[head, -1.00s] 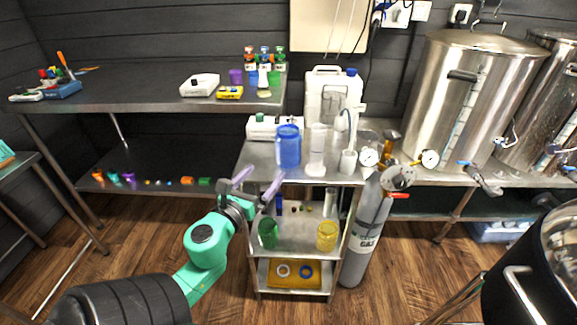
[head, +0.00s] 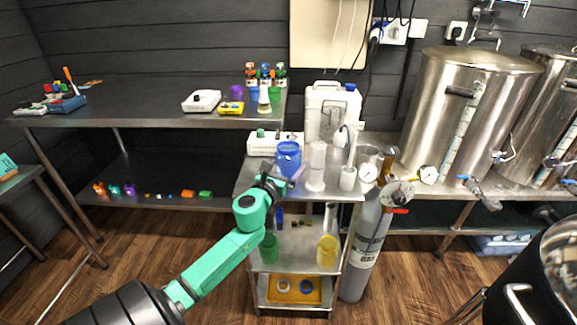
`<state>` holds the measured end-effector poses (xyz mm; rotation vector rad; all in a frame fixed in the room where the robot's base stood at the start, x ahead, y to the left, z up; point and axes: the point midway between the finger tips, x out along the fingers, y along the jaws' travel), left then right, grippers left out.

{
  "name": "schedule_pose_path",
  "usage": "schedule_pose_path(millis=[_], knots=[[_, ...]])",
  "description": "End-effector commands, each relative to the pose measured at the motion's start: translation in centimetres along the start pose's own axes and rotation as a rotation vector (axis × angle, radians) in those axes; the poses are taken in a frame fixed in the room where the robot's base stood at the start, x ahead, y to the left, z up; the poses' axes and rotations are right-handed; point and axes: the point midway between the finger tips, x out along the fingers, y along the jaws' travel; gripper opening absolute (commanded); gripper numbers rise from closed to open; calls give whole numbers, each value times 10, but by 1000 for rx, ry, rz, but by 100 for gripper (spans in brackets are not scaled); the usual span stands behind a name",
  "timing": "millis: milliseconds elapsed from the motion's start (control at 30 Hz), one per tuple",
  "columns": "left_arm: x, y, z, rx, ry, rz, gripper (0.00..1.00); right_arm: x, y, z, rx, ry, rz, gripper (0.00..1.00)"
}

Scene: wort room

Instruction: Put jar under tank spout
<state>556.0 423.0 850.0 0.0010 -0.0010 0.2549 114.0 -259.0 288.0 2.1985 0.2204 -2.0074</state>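A translucent blue jar (head: 289,155) stands upright on the top of the metal cart. My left gripper (head: 283,178) is at the near side of the blue jar, low on it. One pale finger shows at the jar's right; the other is mostly hidden, so its grip is unclear. A green jar (head: 269,249) and a yellow jar (head: 327,251) stand on the cart's middle shelf. The large steel tank (head: 452,115) stands on a bench at right, with a blue-handled spout (head: 480,190) low on its front. My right gripper is not in view.
A clear cylinder (head: 316,168) and a white beaker (head: 347,178) stand close right of the blue jar. A white jug (head: 328,112) stands behind. A grey gas cylinder (head: 364,245) with gauges is between cart and bench. A black pot (head: 540,285) is at lower right.

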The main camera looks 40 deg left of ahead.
Motion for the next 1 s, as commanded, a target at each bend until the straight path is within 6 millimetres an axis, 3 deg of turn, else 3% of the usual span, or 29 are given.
schedule_pose_path(millis=[67, 200, 300, 533, 667, 767, 1000], knots=[[0, 0, 0, 0, 0, 0, 100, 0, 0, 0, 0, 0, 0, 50], [0, 0, 0, -1, 0, 0, 46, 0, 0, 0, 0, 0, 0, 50], [0, 0, 1, -1, -2, 0, 12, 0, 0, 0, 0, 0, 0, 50], [-1, 0, 3, 0, -2, 0, 12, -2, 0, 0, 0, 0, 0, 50], [0, 0, 18, 3, -4, -1, 12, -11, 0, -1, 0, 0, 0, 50], [0, -1, 42, 6, -3, -3, 12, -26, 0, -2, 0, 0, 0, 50], [0, -2, 130, 9, -2, -6, 12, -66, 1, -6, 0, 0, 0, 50]])
